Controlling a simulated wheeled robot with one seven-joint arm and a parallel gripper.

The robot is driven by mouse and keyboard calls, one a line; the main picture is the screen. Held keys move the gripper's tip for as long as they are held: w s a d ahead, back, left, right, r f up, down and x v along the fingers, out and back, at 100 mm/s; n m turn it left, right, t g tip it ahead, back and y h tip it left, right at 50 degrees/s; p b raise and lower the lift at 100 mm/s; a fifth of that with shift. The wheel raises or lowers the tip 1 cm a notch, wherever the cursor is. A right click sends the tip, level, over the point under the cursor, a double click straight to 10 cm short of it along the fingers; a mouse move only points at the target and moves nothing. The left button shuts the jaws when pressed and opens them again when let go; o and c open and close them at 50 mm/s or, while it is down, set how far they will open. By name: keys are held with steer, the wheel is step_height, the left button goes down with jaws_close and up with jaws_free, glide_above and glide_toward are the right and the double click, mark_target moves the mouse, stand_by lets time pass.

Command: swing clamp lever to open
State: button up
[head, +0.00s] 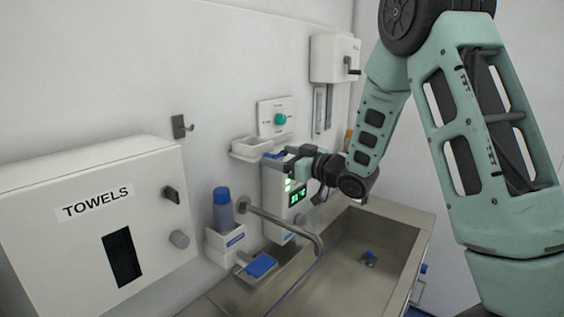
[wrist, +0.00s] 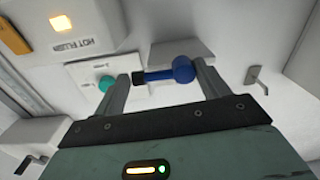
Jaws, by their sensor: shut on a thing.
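The clamp lever (wrist: 160,75) is a blue bar with a round blue knob at its right end and a dark piece at its left end. In the wrist view it lies crosswise between the two fingers of my gripper (wrist: 163,72), which are shut on it. In the head view, my gripper (head: 284,157) is at the top of a white device (head: 276,211) with a green-lit display. Only a little blue of the lever (head: 270,156) shows there. The lever's pivot is hidden.
A wall panel with a teal knob (head: 280,119) and a small white tray (head: 258,148) are close to my gripper. A metal tap (head: 285,224) reaches over the sink below.

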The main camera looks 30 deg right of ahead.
steer(key=shift+d+r, duration=0.1)
steer(key=shift+d, duration=0.1)
steer(key=o, duration=0.8)
steer(key=shift+o, duration=0.2)
steer(key=b+v, duration=0.7)
steer(key=v, duration=1)
steer(key=shift+s+b, duration=0.25)
steer(key=shift+b, duration=0.15)
